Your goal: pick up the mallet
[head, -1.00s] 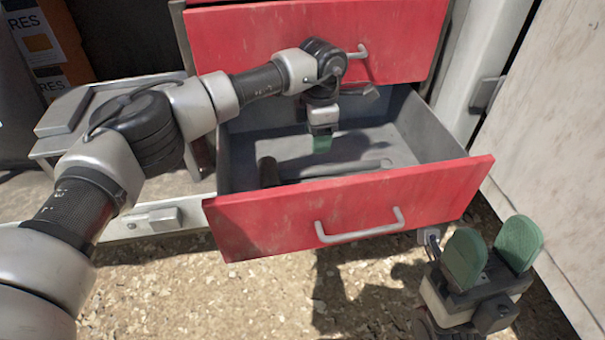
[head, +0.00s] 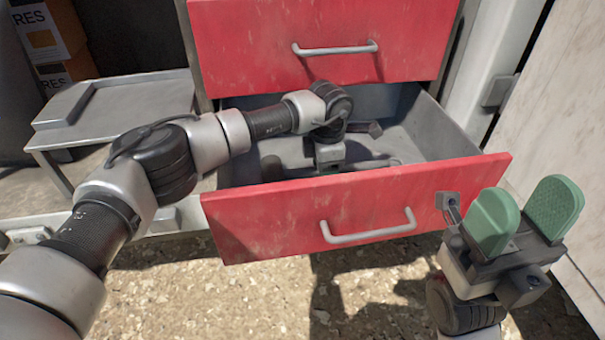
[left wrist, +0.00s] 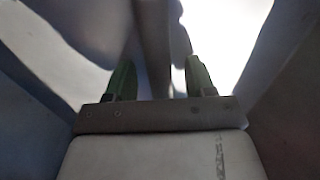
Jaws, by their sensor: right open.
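The mallet (head: 271,169) lies in the open lower red drawer (head: 290,210). Its dark head is at the left, and its grey handle runs right, partly hidden behind my left gripper (head: 330,162). The left gripper reaches down into the drawer, its fingertips hidden there in the head view. In the left wrist view the two green fingers (left wrist: 160,76) stand apart, with the handle (left wrist: 152,45) running between them; I cannot tell whether they touch it. My right gripper (head: 525,220) is open and empty, right of the drawer front.
A closed red drawer (head: 300,25) is above the open one. A grey metal step or stand (head: 120,100) is at the left, with boxes (head: 50,30) behind it. A pale panel (head: 575,100) stands at the right. Gravelly ground (head: 200,285) lies in front.

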